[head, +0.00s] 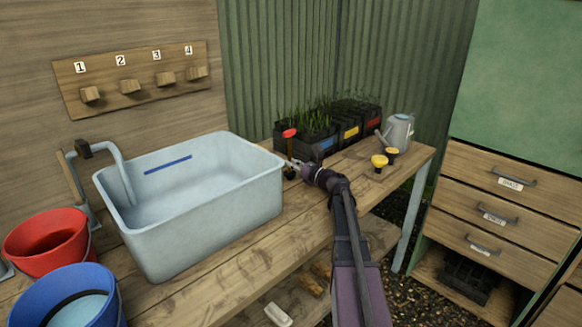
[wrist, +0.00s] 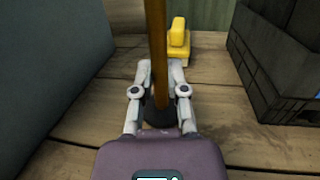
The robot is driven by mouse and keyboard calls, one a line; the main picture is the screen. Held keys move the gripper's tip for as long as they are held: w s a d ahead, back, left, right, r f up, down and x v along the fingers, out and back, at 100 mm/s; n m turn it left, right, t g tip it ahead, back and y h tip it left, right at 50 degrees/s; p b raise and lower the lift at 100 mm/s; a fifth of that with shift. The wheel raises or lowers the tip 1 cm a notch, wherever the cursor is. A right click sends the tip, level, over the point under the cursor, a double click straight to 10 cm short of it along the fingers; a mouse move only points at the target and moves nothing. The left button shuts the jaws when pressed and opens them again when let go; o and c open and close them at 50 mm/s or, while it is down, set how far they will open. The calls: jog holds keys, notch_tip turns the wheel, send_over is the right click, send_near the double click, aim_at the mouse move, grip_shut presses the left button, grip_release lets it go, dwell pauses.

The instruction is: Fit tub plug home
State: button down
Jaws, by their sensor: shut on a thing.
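A plug with a tall wooden stem, a red top (head: 289,133) and a dark round base (head: 289,173) stands upright just right of the tub. My gripper (head: 291,167) is shut on it low down. In the wrist view, my gripper (wrist: 158,92) has its fingers on either side of the brown stem (wrist: 156,35), just above the dark base (wrist: 160,116). I cannot tell whether the base touches the bench. The pale grey tub (head: 234,196) sits on the bench, open at the top, with a blue line on its inner wall. No drain hole shows.
Black planters (head: 306,147) stand behind the plug, with a watering can (head: 398,131) to their right. A yellow object (wrist: 178,42) sits close behind my gripper. Red (head: 45,247) and blue (head: 72,300) buckets are at left. Bench right of the tub is partly clear.

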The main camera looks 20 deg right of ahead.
jog(key=shift+f, duration=0.1)
jog(key=c, duration=0.7)
grip_release()
jog(key=shift+o, duration=0.2)
